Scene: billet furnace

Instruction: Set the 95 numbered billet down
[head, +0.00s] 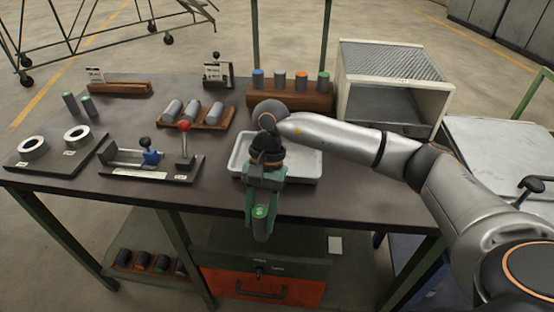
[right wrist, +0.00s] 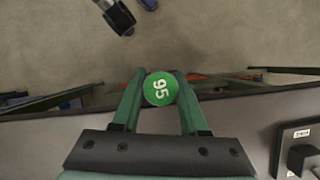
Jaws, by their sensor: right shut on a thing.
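The 95 numbered billet (head: 261,224) is a dark cylinder with a green top, held upright at the table's front edge. Its green end with the white number 95 faces the camera in the right wrist view (right wrist: 160,89). My right gripper (head: 262,205) is shut on it, with one green finger on each side, also in the right wrist view (right wrist: 160,100). The billet's lower end shows in front of the table edge in the head view; what is beneath it is unclear. My left gripper is not in view.
A white tray (head: 308,181) lies behind the gripper. A wooden block (head: 290,101) holds several colour-topped billets. A rack (head: 207,124) of grey cylinders, a lever fixture (head: 150,172) and a ring plate (head: 52,162) stand left. An open white furnace box (head: 345,85) stands back right.

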